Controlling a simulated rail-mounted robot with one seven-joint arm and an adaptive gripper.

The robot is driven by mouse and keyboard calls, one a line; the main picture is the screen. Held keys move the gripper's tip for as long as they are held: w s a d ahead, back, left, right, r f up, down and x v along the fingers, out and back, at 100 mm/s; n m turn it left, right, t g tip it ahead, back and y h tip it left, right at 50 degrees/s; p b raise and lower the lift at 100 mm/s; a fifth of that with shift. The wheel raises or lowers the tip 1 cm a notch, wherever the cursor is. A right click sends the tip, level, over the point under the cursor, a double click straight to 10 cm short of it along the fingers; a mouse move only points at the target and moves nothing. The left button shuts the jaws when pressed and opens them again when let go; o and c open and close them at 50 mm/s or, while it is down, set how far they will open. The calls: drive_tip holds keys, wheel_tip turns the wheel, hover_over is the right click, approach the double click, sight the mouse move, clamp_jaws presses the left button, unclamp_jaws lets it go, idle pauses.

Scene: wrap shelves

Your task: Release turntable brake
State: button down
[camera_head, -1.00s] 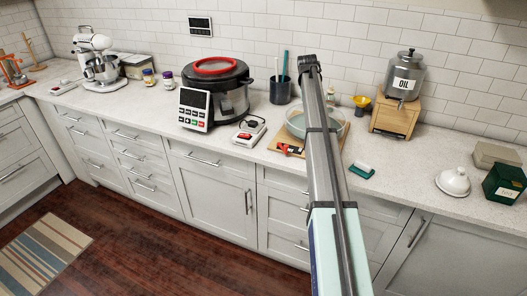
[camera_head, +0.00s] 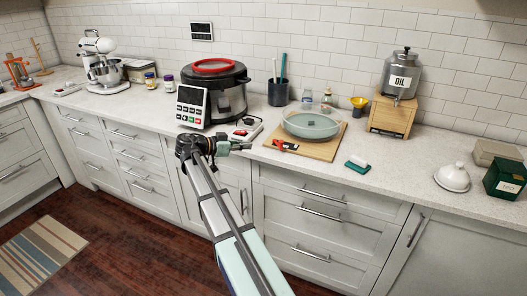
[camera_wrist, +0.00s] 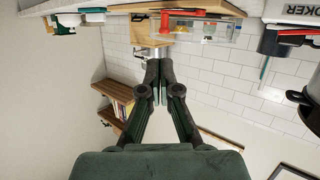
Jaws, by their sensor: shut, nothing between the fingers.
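The turntable is a round, pale green disc (camera_head: 312,125) on a wooden board (camera_head: 323,151) on the counter. A small red-and-black lever (camera_head: 286,144), which looks like the brake, sits at the board's left front corner. In the wrist view, a red lever (camera_wrist: 166,21) shows at the top beside the wooden board (camera_wrist: 148,33). My gripper (camera_head: 249,146) is left of the lever, by the counter's front edge, pointing right. In the wrist view, my gripper (camera_wrist: 158,68) has its fingertips together with nothing between them. It appears apart from the lever.
A small switch box (camera_head: 256,132) with a red button stands left of the board, close behind my gripper. A large cooker (camera_head: 232,101) stands farther left. A green-and-white sponge or brush (camera_head: 357,169) lies right of the board. An oil dispenser (camera_head: 402,76) stands at the back right.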

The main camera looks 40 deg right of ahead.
drive_tip(key=shift+w+a, duration=0.3)
drive_tip(key=shift+a, duration=0.35)
drive_tip(key=shift+d, duration=0.1)
drive_tip(key=p+x, duration=0.1)
drive_tip(key=x, duration=0.3)
drive_tip(key=p+x, duration=0.1)
drive_tip(key=x, duration=0.3)
drive_tip(key=p+x, duration=0.1)
drive_tip(key=x, duration=0.3)
drive_tip(key=shift+d+r+p, duration=0.3)
drive_tip(key=shift+d+p, duration=0.05)
drive_tip(key=shift+d+f, duration=0.2)
drive_tip(key=shift+d, duration=0.35)
drive_tip(key=shift+s, duration=0.1)
drive_tip(key=shift+s+f+t+h+b, duration=0.15)
drive_tip(key=shift+t+h+b, duration=0.15)
drive_tip(key=shift+t+b, duration=0.2)
